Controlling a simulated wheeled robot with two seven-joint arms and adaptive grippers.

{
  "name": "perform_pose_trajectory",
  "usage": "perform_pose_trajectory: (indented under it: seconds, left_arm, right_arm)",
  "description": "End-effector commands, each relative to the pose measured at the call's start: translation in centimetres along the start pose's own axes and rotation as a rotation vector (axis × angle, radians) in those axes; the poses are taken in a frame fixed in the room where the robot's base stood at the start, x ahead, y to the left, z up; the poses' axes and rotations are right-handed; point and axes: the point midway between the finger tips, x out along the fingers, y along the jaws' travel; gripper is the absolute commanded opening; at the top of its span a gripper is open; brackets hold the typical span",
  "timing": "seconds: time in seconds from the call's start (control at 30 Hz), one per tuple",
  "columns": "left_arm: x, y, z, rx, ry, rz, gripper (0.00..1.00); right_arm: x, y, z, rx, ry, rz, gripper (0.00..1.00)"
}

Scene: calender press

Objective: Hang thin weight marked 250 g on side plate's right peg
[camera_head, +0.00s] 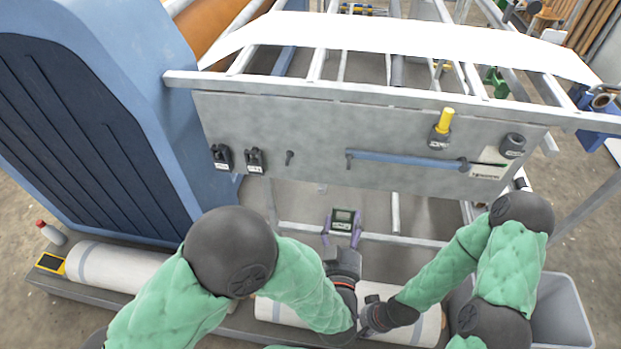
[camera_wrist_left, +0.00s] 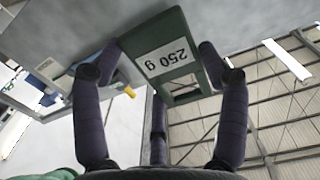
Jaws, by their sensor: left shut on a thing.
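The weight marked 250 g (camera_wrist_left: 165,58) is a thin dark green plate with a white label and a rectangular opening; the label reads upside down in the left wrist view. It also shows in the head view (camera_head: 343,217), below the side plate (camera_head: 320,125). My left gripper (camera_head: 342,232) is shut on the weight, with purple fingers on both sides of it in the left wrist view (camera_wrist_left: 160,75). On the side plate, a bare short peg (camera_head: 289,157) sits right of two hanging black weights (camera_head: 222,157) (camera_head: 254,160). My right gripper (camera_head: 372,316) is low, beside my left wrist; its finger state is unclear.
A blue bar (camera_head: 405,159) runs across the plate's right half. A yellow-handled item (camera_head: 443,121) and a black cup (camera_head: 512,145) sit further right. White rolls (camera_head: 118,266) lie below. A blue machine housing (camera_head: 90,120) stands at left. Space directly before the plate's middle is clear.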

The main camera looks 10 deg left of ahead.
Motion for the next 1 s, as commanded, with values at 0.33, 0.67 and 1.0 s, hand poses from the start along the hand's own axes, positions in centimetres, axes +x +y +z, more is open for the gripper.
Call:
perform_pose_trajectory:
  seconds: [0.33,0.67,1.0]
  left_arm:
    - [4.6,-4.3,0.7,-0.024,-0.131,-0.015,0.35]
    - [8.3,-10.6,2.0,-0.025,-0.274,-0.014,0.35]
    - [9.5,-16.7,3.1,-0.001,-0.384,-0.011,0.35]
  right_arm:
    - [-1.6,-0.6,0.1,0.0,0.0,0.0,0.4]
    - [-3.1,-1.1,0.1,0.0,0.0,0.0,0.4]
    - [-4.3,-1.5,0.2,0.0,0.0,0.0,0.4]
